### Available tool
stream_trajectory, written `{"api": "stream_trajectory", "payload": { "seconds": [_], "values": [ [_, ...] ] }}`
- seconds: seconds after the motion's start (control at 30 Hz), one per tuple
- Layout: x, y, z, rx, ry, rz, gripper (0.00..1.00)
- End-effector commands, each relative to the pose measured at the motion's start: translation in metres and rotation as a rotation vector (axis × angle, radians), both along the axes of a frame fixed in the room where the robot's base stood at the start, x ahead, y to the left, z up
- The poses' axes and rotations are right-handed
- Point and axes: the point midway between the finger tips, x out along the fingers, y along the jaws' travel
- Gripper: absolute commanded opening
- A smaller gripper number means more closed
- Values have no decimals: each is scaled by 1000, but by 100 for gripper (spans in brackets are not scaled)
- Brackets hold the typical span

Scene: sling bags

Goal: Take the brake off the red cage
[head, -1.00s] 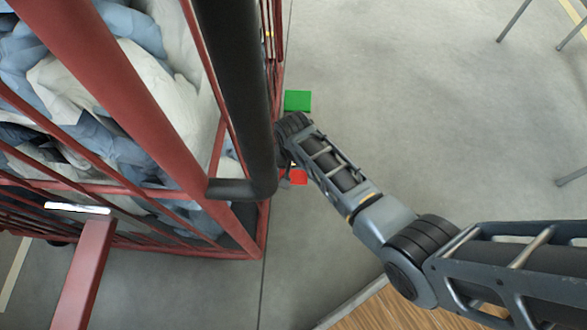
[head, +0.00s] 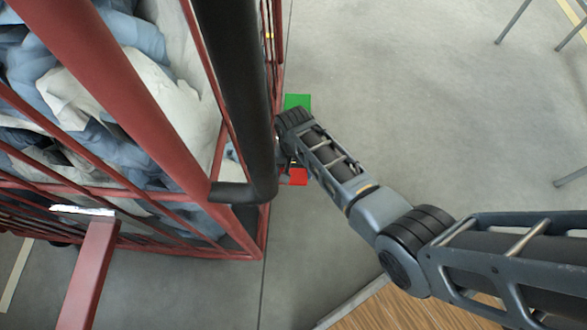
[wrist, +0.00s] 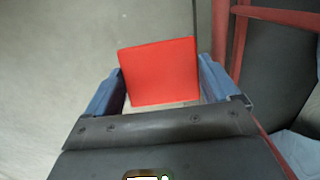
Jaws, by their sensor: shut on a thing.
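The red cage (head: 120,95) fills the left of the head view, with a thick black bar (head: 240,90) along its near side. A green pedal (head: 297,101) and a red pedal (head: 298,176) sit low by the cage's right side. My gripper (wrist: 160,72) is down beside the cage at the red pedal. In the wrist view the flat red pedal (wrist: 160,62) stands between its two blue-grey fingers, and the gripper is shut on it. The black bar and my arm partly hide the gripper in the head view.
Crumpled white and blue cloth (head: 75,90) fills the cage. Open grey floor (head: 420,110) lies to the right, with thin metal legs (head: 513,22) at the far right. A wooden surface (head: 395,310) is at the bottom right.

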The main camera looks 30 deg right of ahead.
Motion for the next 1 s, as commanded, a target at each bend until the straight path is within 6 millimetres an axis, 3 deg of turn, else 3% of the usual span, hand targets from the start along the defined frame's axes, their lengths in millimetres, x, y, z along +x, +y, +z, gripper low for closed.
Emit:
{"api": "stream_trajectory", "payload": {
  "seconds": [0.43, 1.0],
  "values": [
    [6, -4, 36, 183, 253, -4, 33],
    [16, -12, 60, 177, 245, -2, 33]
  ]
}}
